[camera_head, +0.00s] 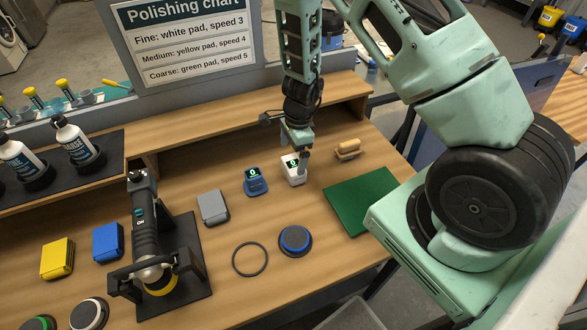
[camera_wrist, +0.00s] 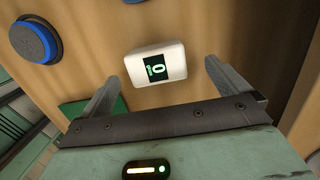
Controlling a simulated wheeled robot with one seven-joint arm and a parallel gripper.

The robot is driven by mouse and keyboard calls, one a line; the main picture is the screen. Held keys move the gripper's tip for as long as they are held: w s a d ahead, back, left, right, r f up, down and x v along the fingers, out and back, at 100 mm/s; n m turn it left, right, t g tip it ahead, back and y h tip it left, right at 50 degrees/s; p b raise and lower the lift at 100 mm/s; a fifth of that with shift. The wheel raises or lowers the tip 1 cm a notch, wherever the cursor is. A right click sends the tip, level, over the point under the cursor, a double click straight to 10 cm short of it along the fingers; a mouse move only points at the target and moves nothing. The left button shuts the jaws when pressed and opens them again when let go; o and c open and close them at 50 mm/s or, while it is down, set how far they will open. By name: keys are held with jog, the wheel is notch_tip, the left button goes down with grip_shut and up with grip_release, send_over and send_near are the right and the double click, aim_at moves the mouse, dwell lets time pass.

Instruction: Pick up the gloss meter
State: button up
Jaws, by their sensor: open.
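Two small meters with green-lit displays stand on the wooden bench, a white one (camera_head: 294,170) and a blue one (camera_head: 255,182) to its left. I cannot tell from their markings which is the gloss meter. My gripper (camera_head: 297,150) is right over the white meter, partly hiding its top in the head view. In the wrist view the white meter (camera_wrist: 168,77) lies ahead, between the lines of the two open fingers, with nothing held. Its dark screen faces the camera. Contact between fingers and meter cannot be made out.
A green mat (camera_head: 360,200) lies right of the white meter, with a wooden-backed brush (camera_head: 347,150) behind it. A blue round pad (camera_head: 295,241), a black ring (camera_head: 250,259) and a grey block (camera_head: 213,207) lie nearby. A polisher (camera_head: 147,230) stands left. A raised shelf runs behind.

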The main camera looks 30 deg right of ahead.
aim_at(294, 163)
jog(key=f, duration=0.5)
jog(key=shift+s+a, duration=0.15)
jog(key=shift+s, duration=0.15)
jog(key=shift+c, duration=0.3)
jog(key=c, duration=1)
notch_tip(294, 163, up, 10)
jog(key=shift+p, duration=0.35)
